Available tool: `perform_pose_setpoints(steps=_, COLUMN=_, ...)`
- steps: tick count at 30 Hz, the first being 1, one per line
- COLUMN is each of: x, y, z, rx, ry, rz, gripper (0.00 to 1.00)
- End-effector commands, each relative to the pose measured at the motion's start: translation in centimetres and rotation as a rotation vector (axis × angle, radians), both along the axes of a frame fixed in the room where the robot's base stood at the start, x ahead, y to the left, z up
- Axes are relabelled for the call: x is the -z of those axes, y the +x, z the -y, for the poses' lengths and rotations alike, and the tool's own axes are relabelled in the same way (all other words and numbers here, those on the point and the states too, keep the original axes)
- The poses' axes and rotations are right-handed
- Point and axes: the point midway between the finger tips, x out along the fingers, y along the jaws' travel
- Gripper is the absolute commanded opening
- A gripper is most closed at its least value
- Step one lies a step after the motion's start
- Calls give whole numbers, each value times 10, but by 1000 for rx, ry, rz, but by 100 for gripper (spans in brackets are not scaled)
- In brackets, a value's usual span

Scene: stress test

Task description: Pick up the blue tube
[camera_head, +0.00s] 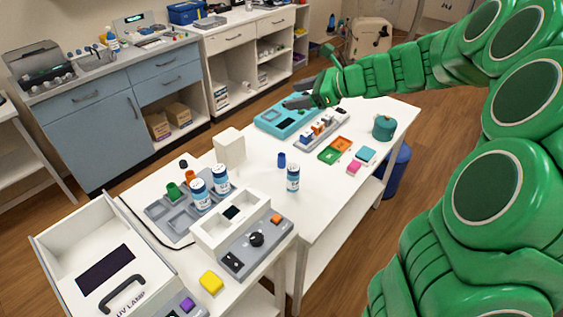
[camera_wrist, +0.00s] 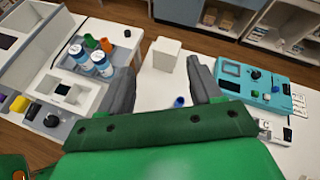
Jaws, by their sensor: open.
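The blue tube, a small dark blue cylinder (camera_head: 281,160), stands upright on the white table, behind a white bottle with a blue label (camera_head: 293,178). It also shows in the wrist view (camera_wrist: 179,102), partly cut off by my gripper's green body and close to the right finger in the picture. My gripper (camera_head: 297,94) is open over the far part of the table, beside the teal device and apart from the tube. In the wrist view my gripper (camera_wrist: 163,63) has its two grey fingers spread with nothing held.
A white block (camera_head: 229,149) stands left of the tube. A grey tray (camera_head: 165,215) holds bottles and coloured caps.

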Motion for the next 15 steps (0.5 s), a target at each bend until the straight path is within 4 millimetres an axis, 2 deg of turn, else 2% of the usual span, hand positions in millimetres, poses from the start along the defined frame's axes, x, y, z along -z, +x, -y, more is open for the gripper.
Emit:
perform_pose_setpoints(steps=3, x=4, y=18, z=16, rx=73, ry=52, rz=-33, gripper=64)
perform_pose_setpoints(steps=12, x=17, y=53, z=52, rx=226, ry=160, rz=-108, gripper=64)
perform_pose_setpoints(steps=15, x=38, y=52, z=51, rx=226, ry=167, rz=-112, gripper=64)
